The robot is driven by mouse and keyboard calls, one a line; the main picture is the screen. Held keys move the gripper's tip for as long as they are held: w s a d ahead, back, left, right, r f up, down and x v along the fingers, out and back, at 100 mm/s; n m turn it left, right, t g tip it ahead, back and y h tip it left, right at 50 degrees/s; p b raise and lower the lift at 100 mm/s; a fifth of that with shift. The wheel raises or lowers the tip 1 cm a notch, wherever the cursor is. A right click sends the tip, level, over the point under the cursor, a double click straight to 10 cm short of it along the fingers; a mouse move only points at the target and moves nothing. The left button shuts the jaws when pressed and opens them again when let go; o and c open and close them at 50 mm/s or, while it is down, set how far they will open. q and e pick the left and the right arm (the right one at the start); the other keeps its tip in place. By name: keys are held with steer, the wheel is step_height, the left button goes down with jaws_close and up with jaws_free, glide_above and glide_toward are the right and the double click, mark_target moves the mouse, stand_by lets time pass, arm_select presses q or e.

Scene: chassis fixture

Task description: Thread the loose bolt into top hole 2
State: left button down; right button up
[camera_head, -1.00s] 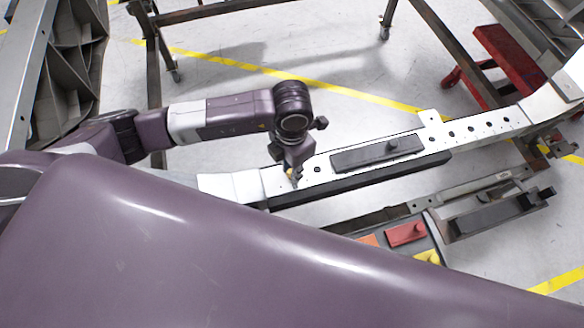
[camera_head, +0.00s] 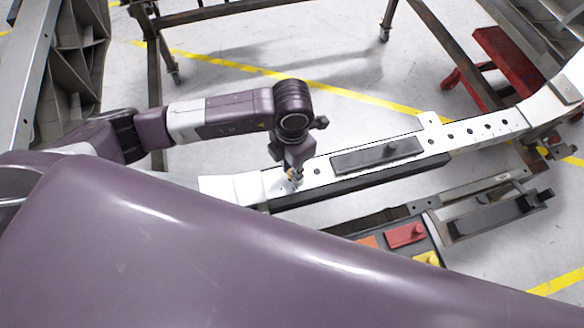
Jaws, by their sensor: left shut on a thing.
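My left gripper (camera_head: 294,174) points down at the left part of the white chassis rail (camera_head: 460,137). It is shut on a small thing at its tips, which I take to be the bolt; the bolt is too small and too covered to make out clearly. The tips are at or just above the rail's top face, left of a dark hole (camera_head: 317,171). More dark holes (camera_head: 450,139) run along the rail's right part. I cannot tell which hole is top hole 2 or whether the bolt touches one. My right gripper is not in view.
A tray below holds a red block (camera_head: 405,235) and a yellow piece (camera_head: 427,258). A red stand (camera_head: 510,62) is at the upper right. My own purple body hides the lower left.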

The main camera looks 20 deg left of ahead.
arm_select(q)
steer(key=shift+r+p, duration=1.25)
steer(key=shift+r, duration=0.9)
